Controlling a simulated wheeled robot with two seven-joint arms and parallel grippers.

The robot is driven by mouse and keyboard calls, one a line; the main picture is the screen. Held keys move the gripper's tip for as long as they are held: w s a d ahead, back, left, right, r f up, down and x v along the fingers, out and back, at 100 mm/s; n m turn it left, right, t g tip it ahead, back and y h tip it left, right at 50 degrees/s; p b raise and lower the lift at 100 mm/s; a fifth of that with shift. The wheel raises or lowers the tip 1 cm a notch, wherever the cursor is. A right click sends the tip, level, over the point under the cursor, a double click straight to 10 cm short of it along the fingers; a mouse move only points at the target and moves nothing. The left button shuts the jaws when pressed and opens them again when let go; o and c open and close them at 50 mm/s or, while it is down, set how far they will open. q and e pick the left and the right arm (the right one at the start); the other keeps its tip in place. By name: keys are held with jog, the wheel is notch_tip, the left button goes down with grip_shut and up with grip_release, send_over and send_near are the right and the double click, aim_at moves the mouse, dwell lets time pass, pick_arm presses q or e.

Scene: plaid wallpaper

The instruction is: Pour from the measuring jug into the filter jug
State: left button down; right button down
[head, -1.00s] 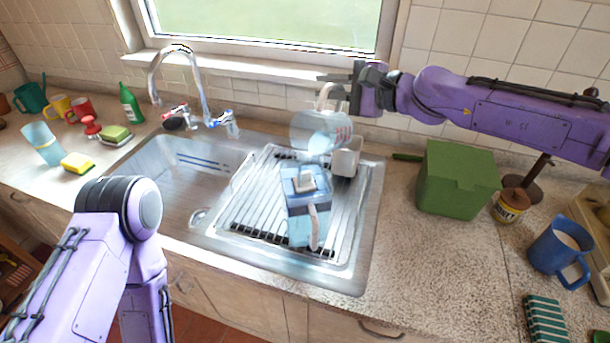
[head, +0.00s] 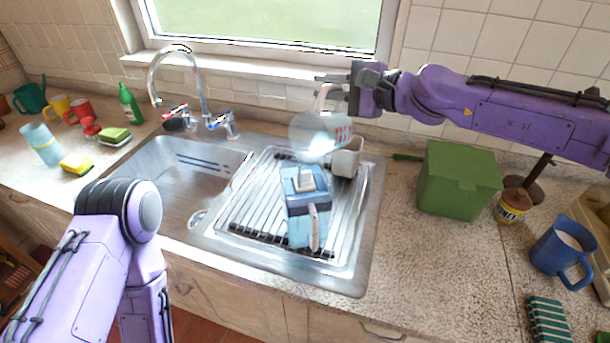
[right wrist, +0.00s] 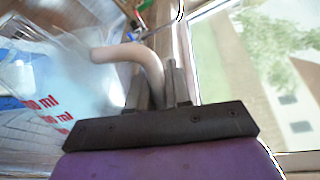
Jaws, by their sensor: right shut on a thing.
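The measuring jug (head: 318,134), clear with red markings and a cream handle, is tilted above the back of the drainer. My right gripper (head: 330,84) is shut on its handle. In the right wrist view the handle (right wrist: 150,68) lies between the fingers, and red "ml" marks show on the clear wall (right wrist: 52,105). The filter jug (head: 300,228), blue and see-through with a blue and white lid and pale handle, stands on the drainer in front of and below the measuring jug. I cannot make out a stream between them. My left gripper is out of view; only that arm shows.
A white mug (head: 346,160) stands on the drainer (head: 262,205) behind the filter jug. The tap (head: 190,75) and sink basin (head: 175,175) are to the left.

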jog(key=shift+s+a, duration=0.1)
jog(key=shift+s, duration=0.05)
jog(key=shift+s+a+r+n, duration=0.45)
jog(key=shift+r+n, duration=0.15)
jog(key=shift+n, duration=0.2)
dwell(1.1)
